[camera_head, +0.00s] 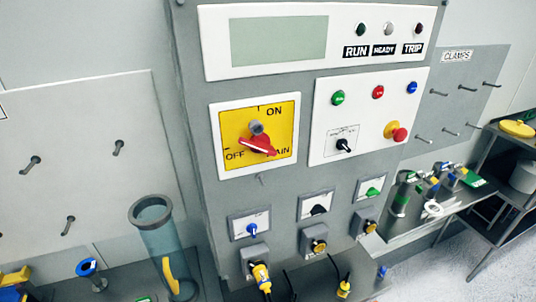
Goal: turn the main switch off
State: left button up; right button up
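The main switch is on the front of the grey cabinet. It has a yellow plate (284,122) in a white frame and a red rotary handle (258,147) with a grey knob. ON is printed at the plate's top, OFF at its lower left. The red handle covers part of the word MAIN at the lower right. The handle lies roughly sideways across the plate's lower middle; I cannot tell which mark it is set to. Neither gripper is in view, and nothing touches the handle.
A white panel (318,150) with coloured buttons and a red knob (399,135) is right of the switch. Plugs and small knobs sit below. A clear tube (165,250) stands at the lower left. Pegs stick out from side boards. The space before the switch looks clear.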

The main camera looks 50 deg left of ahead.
aim_at(261, 143)
jog(key=z, duration=0.05)
jog(key=k, duration=0.8)
jog(key=u, duration=1.7)
